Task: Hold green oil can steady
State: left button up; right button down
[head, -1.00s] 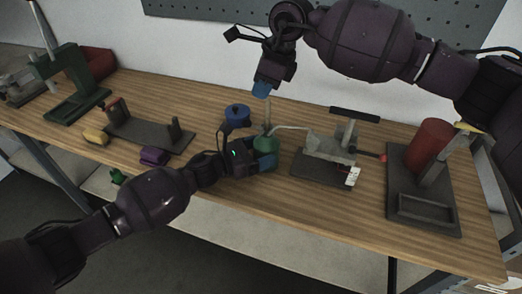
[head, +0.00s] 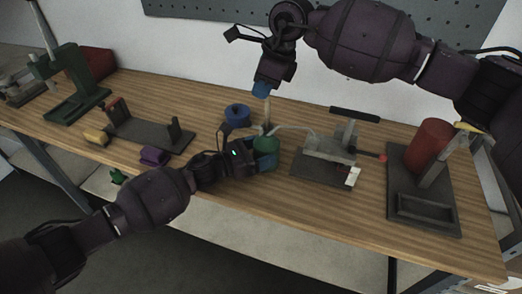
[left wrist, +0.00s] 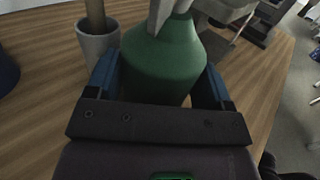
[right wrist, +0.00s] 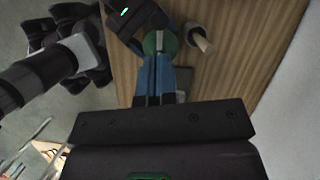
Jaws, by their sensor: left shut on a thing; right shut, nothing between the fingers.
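The green oil can (head: 266,145) stands on the wooden bench, its thin grey spout reaching right toward the grey vise-like fixture. My left gripper (head: 264,157) is shut around the can's body. In the left wrist view the can (left wrist: 165,65) sits between the blue fingers, its top cut off by the frame edge. My right gripper (head: 262,90) is shut and empty above the can, fingers pointing down. In the right wrist view its blue fingers (right wrist: 156,70) are together, and part of the green can (right wrist: 160,42) shows beyond them.
A grey cup with a wooden handle (left wrist: 98,45) stands close beside the can. A blue spool (head: 237,115) is behind it. The grey fixture with a black handle (head: 328,147) is right of it, and a red cylinder (head: 428,145) stands farther right. Bare bench lies in front.

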jog(key=shift+y, duration=0.3)
jog(key=f, duration=0.1)
jog(key=s+d+f, duration=0.1)
jog(key=f, duration=0.1)
jog(key=d+f, duration=0.1)
jog(key=shift+s+f, duration=0.15)
jog(key=shift+s, duration=0.1)
jog(key=shift+s+t+y, duration=0.1)
jog(key=shift+t+y, duration=0.4)
jog(key=shift+t, duration=0.1)
jog(key=a+r+n+t+y, duration=0.3)
jog(key=r+t, duration=0.1)
jog(key=r, duration=0.2)
jog(key=shift+w+r, duration=0.35)
jog(key=shift+w, duration=0.1)
jog(key=shift+f, duration=0.15)
notch_tip(320, 180, down, 8)
jog(key=a, duration=0.1)
jog(key=shift+w+f, duration=0.15)
jog(key=shift+f, duration=0.1)
jog(key=shift+a+f, duration=0.2)
jog(key=shift+f, duration=0.4)
dwell(1.4)
